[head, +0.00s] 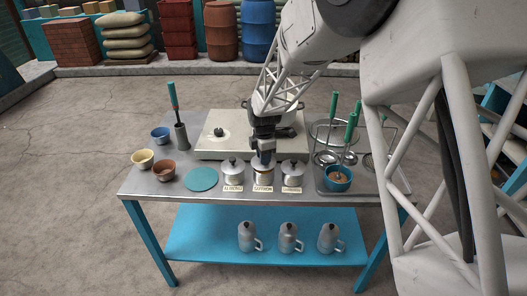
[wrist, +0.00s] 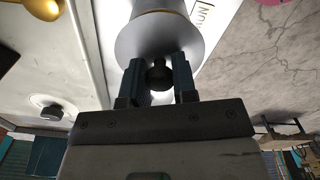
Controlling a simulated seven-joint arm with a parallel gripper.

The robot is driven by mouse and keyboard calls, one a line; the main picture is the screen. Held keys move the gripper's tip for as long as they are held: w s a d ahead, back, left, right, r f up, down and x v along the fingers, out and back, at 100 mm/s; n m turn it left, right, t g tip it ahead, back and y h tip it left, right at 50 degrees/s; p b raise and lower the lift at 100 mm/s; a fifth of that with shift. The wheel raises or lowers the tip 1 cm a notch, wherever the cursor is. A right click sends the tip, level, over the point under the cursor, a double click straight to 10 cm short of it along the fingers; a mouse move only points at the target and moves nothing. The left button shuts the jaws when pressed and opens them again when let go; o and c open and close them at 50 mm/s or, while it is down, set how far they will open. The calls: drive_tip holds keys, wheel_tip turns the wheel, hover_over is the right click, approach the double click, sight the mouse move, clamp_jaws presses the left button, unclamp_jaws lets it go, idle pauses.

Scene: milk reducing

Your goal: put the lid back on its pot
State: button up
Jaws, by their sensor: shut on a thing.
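Three small metal pots with name labels stand in a row along the front of the metal table. The left pot (head: 233,174) and right pot (head: 293,174) wear lids with dark knobs. My gripper (head: 263,158) is over the middle pot (head: 263,177), labelled saffron. In the wrist view my gripper (wrist: 157,82) is shut on the dark knob (wrist: 160,75) of a grey metal lid (wrist: 150,38). The lid is over the middle pot; whether it touches the rim I cannot tell.
A pale stove (head: 215,148) is behind the pots. A teal disc (head: 201,179) and small bowls (head: 164,170) are to the left. A tray (head: 350,186) with a blue cup (head: 337,179) and green-handled tools is to the right. Metal jugs (head: 288,238) stand on the lower shelf.

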drive_tip(key=shift+f, duration=0.35)
drive_tip(key=shift+f, duration=0.7)
idle(0.6)
drive_tip(key=o, duration=1)
drive_tip(key=shift+r, duration=0.1)
drive_tip(key=shift+r, duration=3.8)
drive_tip(key=shift+r, duration=0.15)
wheel_tip(320, 180, up, 6)
drive_tip(key=shift+f, duration=0.15)
